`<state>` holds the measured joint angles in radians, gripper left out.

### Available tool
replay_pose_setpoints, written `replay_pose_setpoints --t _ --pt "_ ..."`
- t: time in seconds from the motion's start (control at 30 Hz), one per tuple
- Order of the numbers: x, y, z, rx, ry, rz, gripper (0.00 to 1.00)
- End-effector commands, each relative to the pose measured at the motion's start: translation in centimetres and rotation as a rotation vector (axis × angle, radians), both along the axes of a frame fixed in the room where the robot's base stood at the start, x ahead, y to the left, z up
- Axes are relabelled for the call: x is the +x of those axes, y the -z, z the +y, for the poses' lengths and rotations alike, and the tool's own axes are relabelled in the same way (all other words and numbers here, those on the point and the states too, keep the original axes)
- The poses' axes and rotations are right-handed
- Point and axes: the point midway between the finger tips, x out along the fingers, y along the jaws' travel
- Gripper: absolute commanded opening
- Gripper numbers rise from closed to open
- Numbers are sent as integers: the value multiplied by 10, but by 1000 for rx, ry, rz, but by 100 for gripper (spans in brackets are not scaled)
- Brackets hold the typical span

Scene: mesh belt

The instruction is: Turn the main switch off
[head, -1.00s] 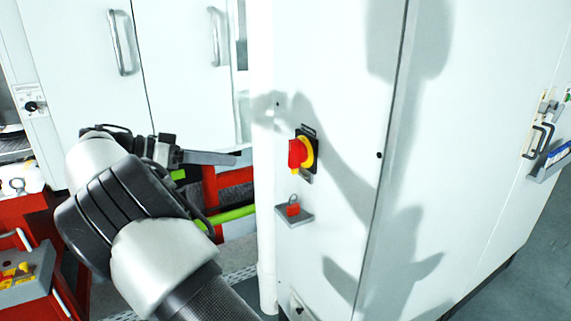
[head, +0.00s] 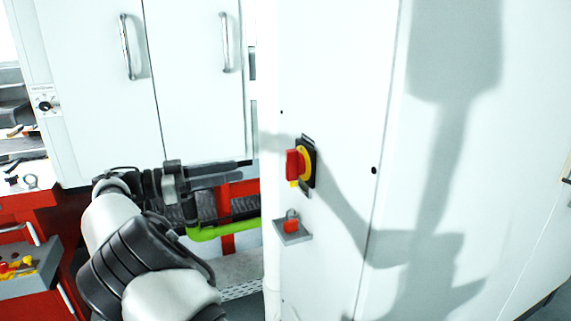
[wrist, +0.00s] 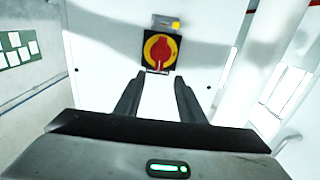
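The main switch (head: 297,164) is a red handle on a yellow ring over a black plate, on the white cabinet's front. In the wrist view the main switch (wrist: 160,50) is ahead of my gripper, its red handle pointing downward. My gripper (head: 248,163) is left of the switch in the head view, apart from it. In the wrist view my gripper's two fingers (wrist: 159,85) stand apart with nothing between them, below the switch plate. The fingers are open and empty.
A red padlock (head: 292,222) sits on a small grey shelf (head: 296,238) below the switch. The white cabinet (head: 330,80) fills the right. A white post (head: 271,200) stands at its left edge. A red toolbox stand (head: 35,205) is at the far left.

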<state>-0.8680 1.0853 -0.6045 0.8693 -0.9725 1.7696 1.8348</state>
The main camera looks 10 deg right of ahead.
Motion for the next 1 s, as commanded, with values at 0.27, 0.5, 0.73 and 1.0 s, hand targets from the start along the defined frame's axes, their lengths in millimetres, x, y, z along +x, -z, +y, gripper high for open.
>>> replay_pose_setpoints --t 0.27,0.5,0.73,1.0 --pt "11 1 -62 2 4 2 36" --pt "21 1 -111 2 4 2 36" --pt "27 0 -137 2 2 1 36" --pt "28 0 -143 2 0 1 36"
